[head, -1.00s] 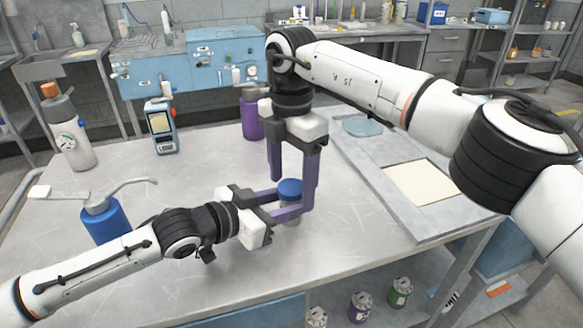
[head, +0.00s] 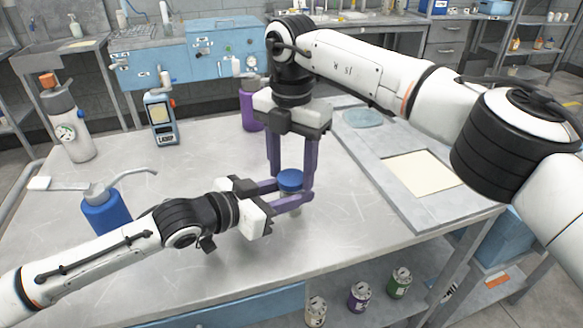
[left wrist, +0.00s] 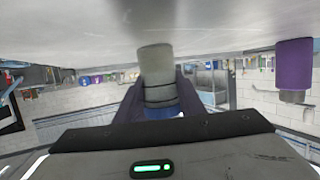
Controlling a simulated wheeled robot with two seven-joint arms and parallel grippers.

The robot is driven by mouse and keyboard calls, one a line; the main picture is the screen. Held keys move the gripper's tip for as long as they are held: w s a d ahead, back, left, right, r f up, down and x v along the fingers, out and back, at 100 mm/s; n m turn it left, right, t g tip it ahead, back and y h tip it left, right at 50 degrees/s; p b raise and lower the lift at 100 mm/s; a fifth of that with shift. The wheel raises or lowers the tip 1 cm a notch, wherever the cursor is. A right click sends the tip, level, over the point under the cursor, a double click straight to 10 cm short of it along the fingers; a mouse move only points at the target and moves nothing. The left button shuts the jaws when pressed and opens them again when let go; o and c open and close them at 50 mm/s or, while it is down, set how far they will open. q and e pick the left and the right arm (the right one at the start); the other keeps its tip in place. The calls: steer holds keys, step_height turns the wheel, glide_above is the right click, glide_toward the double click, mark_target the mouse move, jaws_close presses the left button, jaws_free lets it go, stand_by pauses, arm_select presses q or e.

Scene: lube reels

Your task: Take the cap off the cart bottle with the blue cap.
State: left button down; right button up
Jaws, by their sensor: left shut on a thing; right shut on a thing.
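The bottle with the blue cap (head: 290,181) stands upright near the table's front middle. Its pale grey body shows in the left wrist view (left wrist: 157,60), upside down, with the blue cap (left wrist: 160,113) below it. My left gripper (head: 297,193) comes in level from the left and is shut on the bottle just under the cap. My right gripper (head: 292,178) points down from above, its purple fingers shut on the cap. The fingers hide much of the bottle, and I cannot tell whether the cap is loose on it.
A blue pump bottle (head: 107,215) stands left, near my left arm. A grey tray (head: 385,160) lies right. The table's front middle is clear.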

steer(key=o, duration=1.2)
steer(key=shift+c, duration=0.2)
step_height(320, 180, up, 4)
steer(key=shift+r, duration=0.25)
steer(key=shift+c, duration=0.4)
steer(key=shift+r+n, duration=0.5)
steer(key=shift+r, duration=1.1)
steer(key=shift+f, duration=3.85)
steer(key=shift+c, duration=0.4)
